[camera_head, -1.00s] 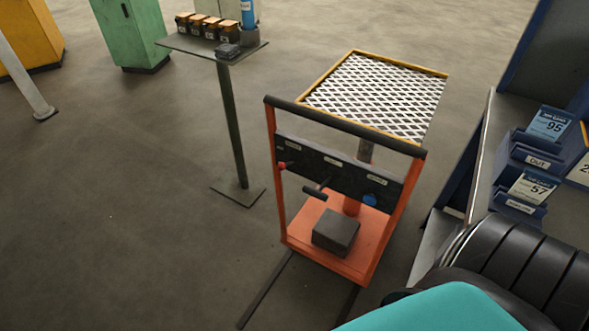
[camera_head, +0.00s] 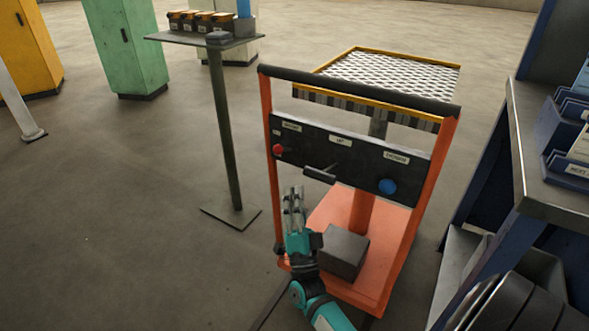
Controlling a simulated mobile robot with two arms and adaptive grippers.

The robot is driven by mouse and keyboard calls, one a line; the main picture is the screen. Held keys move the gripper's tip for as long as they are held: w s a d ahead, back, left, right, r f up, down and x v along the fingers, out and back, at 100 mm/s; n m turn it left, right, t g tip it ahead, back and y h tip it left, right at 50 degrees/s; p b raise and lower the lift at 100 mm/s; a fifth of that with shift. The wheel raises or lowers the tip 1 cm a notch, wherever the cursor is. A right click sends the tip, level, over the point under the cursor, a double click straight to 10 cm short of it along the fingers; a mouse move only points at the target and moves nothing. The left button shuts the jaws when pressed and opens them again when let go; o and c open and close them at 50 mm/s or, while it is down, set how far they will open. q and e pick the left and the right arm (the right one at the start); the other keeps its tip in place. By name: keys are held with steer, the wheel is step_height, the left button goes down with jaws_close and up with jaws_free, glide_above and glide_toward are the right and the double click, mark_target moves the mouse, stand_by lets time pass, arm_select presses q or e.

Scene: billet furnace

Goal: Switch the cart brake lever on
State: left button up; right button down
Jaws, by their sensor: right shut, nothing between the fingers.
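The orange cart (camera_head: 428,190) stands ahead of me with a black push bar (camera_head: 360,90) across its top. Its dark control panel (camera_head: 350,153) carries a red knob (camera_head: 278,149) at left, a black handle (camera_head: 320,174) in the middle and a blue knob (camera_head: 387,186) at right. The small labels above them are too blurred to read surely, so I cannot tell which control is the brake lever. My right gripper (camera_head: 293,194) is shut and empty, pointing up below the red knob, apart from it. My left gripper is out of view.
A dark grey block (camera_head: 344,252) sits on the cart's base. A mesh platform (camera_head: 392,72) is behind the push bar. A thin stand (camera_head: 228,130) with small boxes is at left. A blue-framed workbench (camera_head: 560,205) closes off the right.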

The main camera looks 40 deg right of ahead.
mark_target(284, 149)
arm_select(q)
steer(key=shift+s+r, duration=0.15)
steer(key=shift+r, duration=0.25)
arm_select(e)
steer(key=shift+s+d+r+m+h, duration=0.2)
steer(key=shift+s+r+m+h, duration=0.1)
steer(key=shift+r+m+h, duration=0.15)
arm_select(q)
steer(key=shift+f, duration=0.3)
arm_select(e)
steer(key=x, duration=1)
steer(key=shift+w, duration=0.1)
arm_select(q)
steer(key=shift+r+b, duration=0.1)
steer(key=shift+b, duration=0.2)
arm_select(e)
steer(key=shift+f+n, duration=0.25)
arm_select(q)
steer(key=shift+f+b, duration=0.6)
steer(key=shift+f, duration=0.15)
arm_select(e)
steer(key=shift+a+f+n+t+y, duration=0.1)
steer(key=shift+a+n+t+y, duration=0.05)
steer(key=shift+n+t+y, duration=0.45)
